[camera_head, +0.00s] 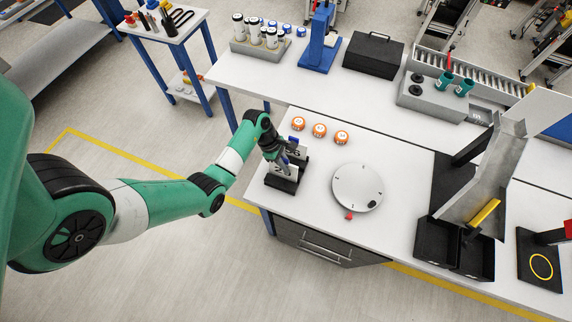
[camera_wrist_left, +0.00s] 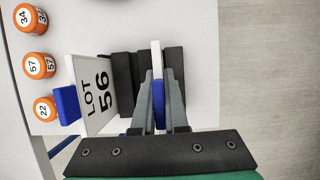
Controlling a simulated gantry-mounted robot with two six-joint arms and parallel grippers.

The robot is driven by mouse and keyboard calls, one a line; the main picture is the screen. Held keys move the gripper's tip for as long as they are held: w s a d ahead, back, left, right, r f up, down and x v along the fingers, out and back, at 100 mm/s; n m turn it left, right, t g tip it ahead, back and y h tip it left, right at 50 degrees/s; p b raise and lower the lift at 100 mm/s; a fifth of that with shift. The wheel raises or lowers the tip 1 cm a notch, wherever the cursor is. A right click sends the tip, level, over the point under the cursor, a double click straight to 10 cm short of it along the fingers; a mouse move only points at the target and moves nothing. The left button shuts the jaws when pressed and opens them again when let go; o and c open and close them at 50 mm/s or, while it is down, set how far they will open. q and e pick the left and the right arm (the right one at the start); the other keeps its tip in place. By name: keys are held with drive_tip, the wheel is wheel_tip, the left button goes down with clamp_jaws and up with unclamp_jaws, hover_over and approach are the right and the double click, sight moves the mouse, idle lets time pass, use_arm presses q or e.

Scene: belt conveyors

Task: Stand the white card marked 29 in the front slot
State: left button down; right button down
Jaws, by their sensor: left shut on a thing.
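My left gripper (camera_head: 284,149) is shut on the blue tab (camera_wrist_left: 158,105) of a white card (camera_wrist_left: 156,58). In the left wrist view that card is edge-on, between dark walls of the black slotted holder (camera_wrist_left: 124,84). In the head view the card's face (camera_head: 281,169) is small, and I cannot read its number surely. The card is upright at the front of the holder (camera_head: 281,184); I cannot tell whether its lower edge is fully seated. A second white card (camera_wrist_left: 92,95), marked LOT 56 and with its own blue tab (camera_wrist_left: 67,105), stands behind it. My right gripper is not in view.
Three orange numbered pucks (camera_head: 319,130) stand behind the holder on the white table. A round white dial (camera_head: 357,187) with a red knob (camera_head: 349,216) is to the right. Black bins (camera_head: 436,247) and a metal chute (camera_head: 484,178) are farther right.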

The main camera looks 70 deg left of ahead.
use_arm(q)
drive_tip(key=shift+f+b, duration=0.3)
drive_tip(key=shift+f, duration=0.3)
drive_tip(key=c, duration=0.9)
unclamp_jaws()
drive_tip(key=shift+o, duration=0.2)
drive_tip(key=p+v, duration=0.2)
drive_tip(key=v, duration=0.9)
drive_tip(key=shift+s+a+r, duration=0.1)
drive_tip(key=shift+s+r, duration=0.05)
drive_tip(key=shift+r, duration=0.15)
